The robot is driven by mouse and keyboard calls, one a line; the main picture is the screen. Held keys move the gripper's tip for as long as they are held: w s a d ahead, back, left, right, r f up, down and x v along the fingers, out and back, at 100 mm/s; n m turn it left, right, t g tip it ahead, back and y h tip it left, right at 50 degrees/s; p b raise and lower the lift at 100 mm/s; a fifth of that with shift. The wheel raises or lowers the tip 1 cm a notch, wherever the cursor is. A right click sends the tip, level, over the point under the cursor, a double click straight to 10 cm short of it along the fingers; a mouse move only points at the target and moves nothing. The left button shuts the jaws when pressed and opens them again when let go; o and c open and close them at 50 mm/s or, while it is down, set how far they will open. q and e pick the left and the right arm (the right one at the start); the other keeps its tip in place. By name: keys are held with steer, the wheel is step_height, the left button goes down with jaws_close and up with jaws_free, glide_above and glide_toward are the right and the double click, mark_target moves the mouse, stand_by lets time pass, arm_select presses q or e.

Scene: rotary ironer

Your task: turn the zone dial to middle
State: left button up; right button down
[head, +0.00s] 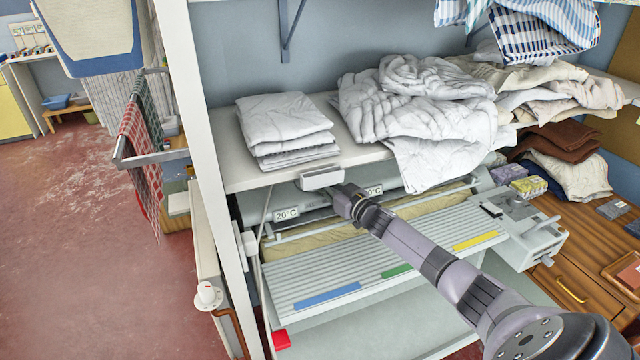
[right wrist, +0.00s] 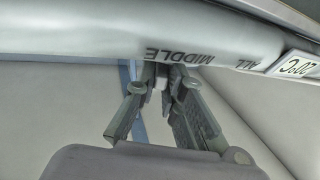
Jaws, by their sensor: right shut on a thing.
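In the right wrist view my right gripper (right wrist: 164,80) is shut on a small grey piece, the zone dial (right wrist: 164,72), just under the pale rounded bar of the ironer. The fingertips hide most of the dial, so its pointer cannot be made out. The words MIDDLE (right wrist: 180,56) and ALL (right wrist: 236,63) appear upside down on the bar, with MIDDLE right at the fingertips. In the head view my right arm reaches from the lower right to the ironer (head: 380,262) below the shelf; its fingertips and the dial are hidden there. My left gripper is not in view.
A shelf (head: 240,176) with folded white sheets (head: 284,128) and heaped linen (head: 415,95) hangs close over the arm. A white post (head: 200,130) stands left of the ironer. A wooden cabinet (head: 575,262) is at right. The floor at left is open.

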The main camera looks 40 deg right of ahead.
steer(key=shift+w+d+r+n+y+b, duration=0.1)
steer(key=shift+d+n+y+b, duration=0.25)
steer(key=shift+n+y+b, duration=0.55)
steer(key=shift+p, duration=0.3)
steer(key=c, duration=1.7)
jaws_free()
steer(key=shift+s+d, duration=0.4)
steer(key=shift+s, duration=1.55)
steer(key=shift+s+d, duration=0.45)
steer(key=shift+s, duration=1.55)
steer(key=shift+s+d, duration=0.4)
steer(key=shift+s, duration=1.55)
